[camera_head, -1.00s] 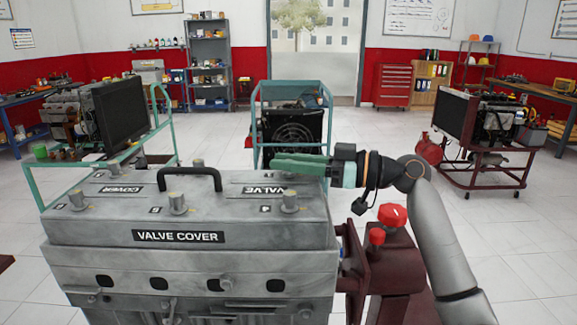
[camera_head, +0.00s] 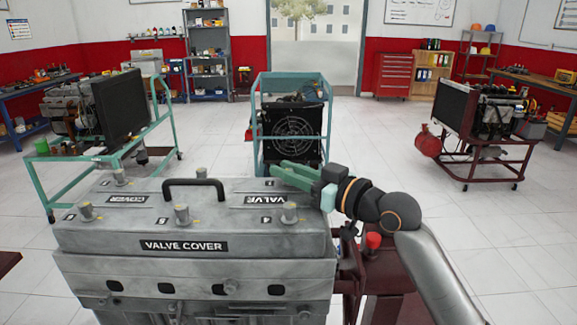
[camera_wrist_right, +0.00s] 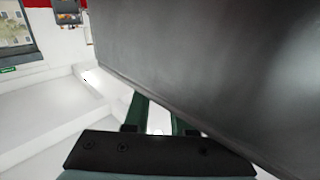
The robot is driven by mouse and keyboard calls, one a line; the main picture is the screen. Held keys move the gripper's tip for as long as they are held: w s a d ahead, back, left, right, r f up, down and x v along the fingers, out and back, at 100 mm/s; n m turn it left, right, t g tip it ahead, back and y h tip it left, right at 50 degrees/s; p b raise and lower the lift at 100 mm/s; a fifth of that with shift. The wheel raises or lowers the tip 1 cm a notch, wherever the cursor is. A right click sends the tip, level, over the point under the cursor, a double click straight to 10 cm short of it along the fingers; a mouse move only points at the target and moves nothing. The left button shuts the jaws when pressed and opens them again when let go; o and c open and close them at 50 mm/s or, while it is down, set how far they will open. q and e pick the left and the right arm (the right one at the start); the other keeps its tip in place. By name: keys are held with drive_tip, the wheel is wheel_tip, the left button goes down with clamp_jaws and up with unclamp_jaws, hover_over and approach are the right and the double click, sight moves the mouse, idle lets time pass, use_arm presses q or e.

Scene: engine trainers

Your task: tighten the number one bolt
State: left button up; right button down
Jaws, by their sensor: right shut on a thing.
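The grey engine's valve cover (camera_head: 110,235) fills the lower left of the head view. Several bolts stand on it, such as the front right bolt (camera_head: 290,212), the front middle bolt (camera_head: 182,214) and the back middle bolt (camera_head: 201,173). My right gripper (camera_head: 284,170), with green fingers, is shut at the cover's back right corner. It hides the bolt place there, and what lies between its fingers does not show. In the right wrist view, the fingers (camera_wrist_right: 160,115) run up beside a large dark grey surface (camera_wrist_right: 230,60). My left gripper is not in view.
A black handle (camera_head: 193,184) arches over the cover. Red knobs on a dark red stand (camera_head: 373,241) are close under my right arm. A teal-framed trainer (camera_head: 292,130) stands behind the engine, with another engine trainer (camera_head: 485,115) at right. Open floor lies at right.

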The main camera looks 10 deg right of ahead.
idle(0.3)
drive_tip(key=c, duration=0.7)
unclamp_jaws()
drive_tip(key=shift+c, duration=0.2)
drive_tip(key=b+v, duration=0.3)
drive_tip(key=v, duration=0.9)
drive_tip(key=shift+s, duration=0.2)
drive_tip(key=shift+d, duration=0.2)
